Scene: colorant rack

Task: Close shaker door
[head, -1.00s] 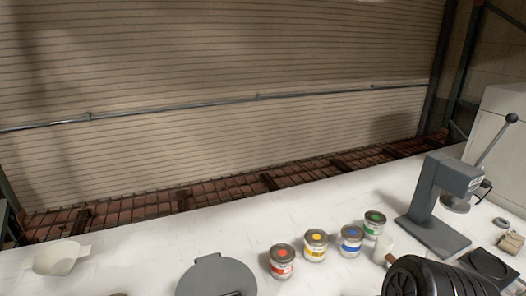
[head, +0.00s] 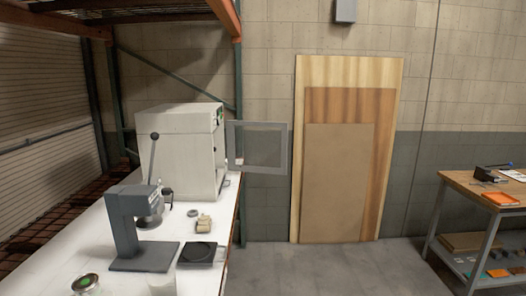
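The shaker, a white box-shaped machine (head: 178,150), stands at the far end of the white bench. Its door (head: 284,150), a grey frame with a window pane, is swung open and sticks out to the right past the bench edge. The inside of the shaker is mostly hidden from this angle. My gripper is not in view, so its state does not show.
A grey lever press (head: 125,220) stands on the bench before the shaker. A black scale (head: 197,253), a small tan block (head: 204,222) and a green-marked can (head: 86,284) are nearby. Boards (head: 335,190) lean on the wall. The floor (head: 330,270) right of the bench is clear.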

